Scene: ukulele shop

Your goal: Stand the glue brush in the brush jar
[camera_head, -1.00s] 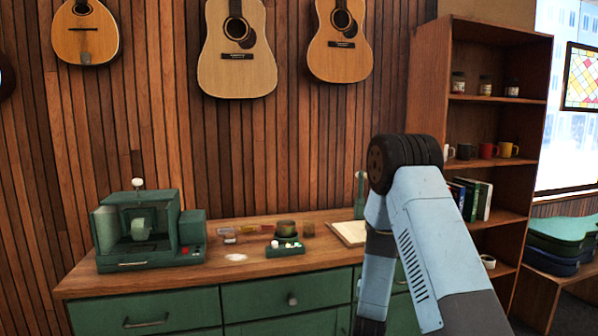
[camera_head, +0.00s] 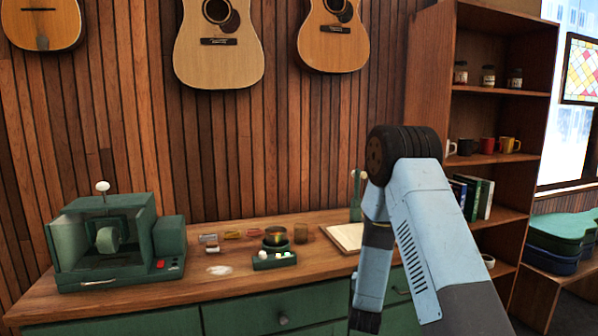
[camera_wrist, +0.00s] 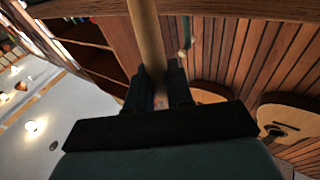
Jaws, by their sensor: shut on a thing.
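In the wrist view my gripper (camera_wrist: 160,88) is shut on a pale wooden stick (camera_wrist: 147,35), which looks like the handle of the glue brush. The stick runs from between the fingers out past the top edge; no bristles show. A small amber, see-through jar (camera_head: 301,233) stands on the workbench, right of a dark round pot (camera_head: 275,237). It may be the brush jar, but I cannot tell for sure. It looks empty.
The wooden workbench (camera_head: 210,292) has green drawers. A green machine (camera_head: 110,240) stands at its left. A green tray with small knobs (camera_head: 274,260), a white patch (camera_head: 219,270), a pale board (camera_head: 345,237) and a green bottle (camera_head: 356,195) lie or stand around the jar. A bookcase (camera_head: 485,110) stands right.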

